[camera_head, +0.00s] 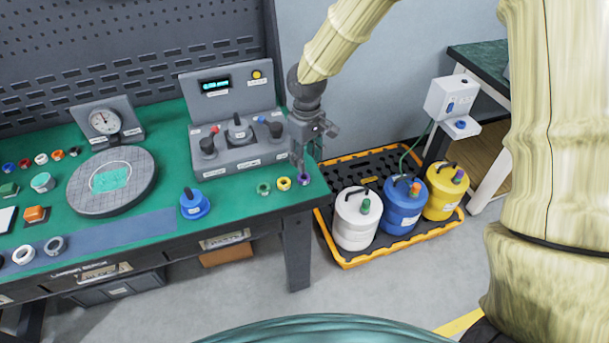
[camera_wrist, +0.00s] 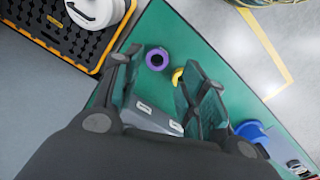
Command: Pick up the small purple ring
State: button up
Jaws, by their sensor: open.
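The small purple ring (camera_head: 304,179) lies on the green bench top near its right end. It also shows in the wrist view (camera_wrist: 157,58), ahead of the gap between my fingers and nearer the left finger. My gripper (camera_head: 312,155) is above the right end of the bench, just over the purple ring. In the wrist view my gripper (camera_wrist: 158,70) has its fingers spread, with nothing held between them. Whether a fingertip touches the ring cannot be told.
A yellow ring (camera_head: 284,183) and a green ring (camera_head: 263,188) lie left of the purple one. A grey control box (camera_head: 233,160) stands behind, and a blue knobbed object (camera_head: 194,206) further left. A tray (camera_head: 345,262) with several canisters stands on the floor to the right.

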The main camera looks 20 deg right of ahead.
jog(key=shift+w+a+f, duration=0.1)
jog(key=shift+w+f, duration=0.05)
jog(key=shift+f, duration=0.45)
jog(key=shift+w+a+f, duration=0.1)
jog(key=shift+w+f, duration=0.05)
jog(key=shift+f, duration=0.4)
jog(key=shift+s+f, duration=0.1)
jog(key=shift+f, duration=0.2)
jog(key=f, duration=0.1)
jog(key=f+p, duration=0.1)
jog(key=f, duration=0.1)
jog(key=shift+w+f, duration=0.15)
jog(key=shift+w, duration=0.25)
jog(key=shift+f+p, duration=0.35)
jog(key=shift+f, duration=0.55)
jog(key=c, duration=0.5)
